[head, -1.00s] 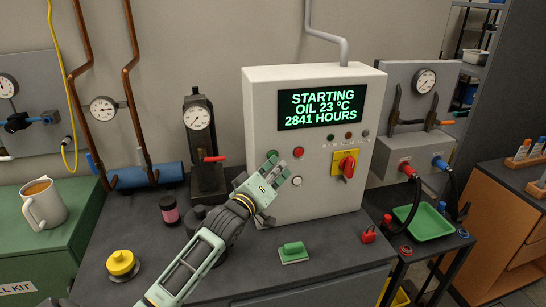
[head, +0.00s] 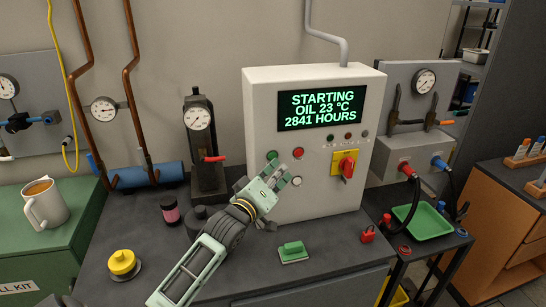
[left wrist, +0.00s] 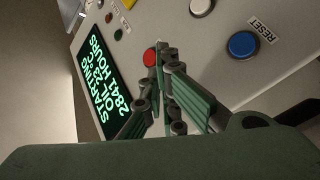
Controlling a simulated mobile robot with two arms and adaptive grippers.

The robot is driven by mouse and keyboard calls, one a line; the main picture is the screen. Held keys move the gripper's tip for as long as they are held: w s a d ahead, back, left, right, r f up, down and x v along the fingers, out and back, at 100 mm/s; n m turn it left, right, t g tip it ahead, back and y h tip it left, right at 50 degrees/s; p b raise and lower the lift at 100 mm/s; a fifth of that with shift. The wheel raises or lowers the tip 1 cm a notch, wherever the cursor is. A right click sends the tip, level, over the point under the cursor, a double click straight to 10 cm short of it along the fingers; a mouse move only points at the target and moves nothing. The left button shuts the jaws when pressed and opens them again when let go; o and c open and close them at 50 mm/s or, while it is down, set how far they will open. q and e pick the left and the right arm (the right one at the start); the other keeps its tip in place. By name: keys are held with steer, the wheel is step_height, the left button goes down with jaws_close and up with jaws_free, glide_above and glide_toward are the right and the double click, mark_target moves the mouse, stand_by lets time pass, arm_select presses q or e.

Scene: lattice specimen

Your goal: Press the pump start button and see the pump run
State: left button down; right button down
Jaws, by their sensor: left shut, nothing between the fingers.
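The pump control box (head: 318,200) is pale grey. Its display (head: 322,107) reads STARTING, OIL 23 °C, 2841 HOURS in green. A white button (head: 296,181) sits below the red one. My left gripper (head: 280,168) is shut and empty in front of these buttons; contact cannot be told. In the left wrist view its fingers (left wrist: 163,50) overlap the edge of the red button (left wrist: 150,56). A blue RESET button (left wrist: 243,45) shows there. My right gripper is out of view.
A red rotary switch on a yellow plate (head: 345,163) is to the right on the box. A gauge stand (head: 206,150) stands left of the box.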

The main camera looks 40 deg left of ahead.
arm_select(q)
steer(key=s+d+p, duration=0.2)
steer(key=s+d, duration=0.1)
steer(key=shift+s+d, duration=0.15)
steer(key=shift+d, duration=0.25)
stand_by(0.7)
